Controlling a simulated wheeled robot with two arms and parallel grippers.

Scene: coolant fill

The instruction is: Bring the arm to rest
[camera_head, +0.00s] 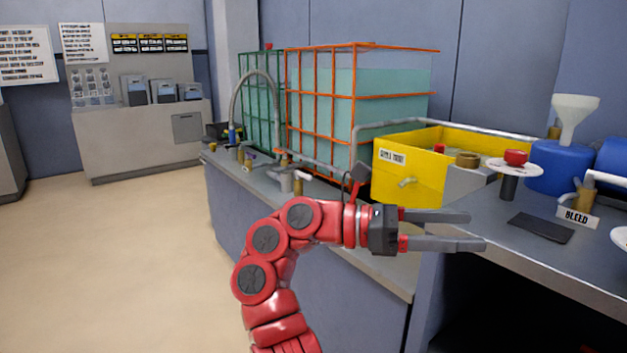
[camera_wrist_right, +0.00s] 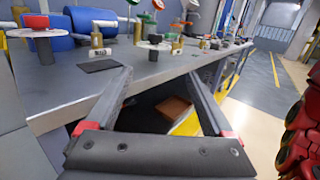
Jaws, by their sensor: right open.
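My right arm is red and comes up from the bottom of the head view. Its gripper (camera_head: 478,231) is open and empty, with two grey fingers apart and pointing right. It hangs in front of the bench edge, and nothing shows between the fingers. In the right wrist view, the open gripper (camera_wrist_right: 160,80) points at the bench front, with a dark space under the worktop beyond it. My left gripper does not show.
A yellow bin (camera_head: 410,183) stands on the bench behind my right gripper. A white funnel (camera_head: 575,108), a blue drum (camera_head: 558,170), a BLEED sign (camera_head: 577,217) and a dark pad (camera_head: 541,228) are at right. Caged tanks (camera_head: 390,112) stand behind. Floor (camera_head: 130,250) at left is clear.

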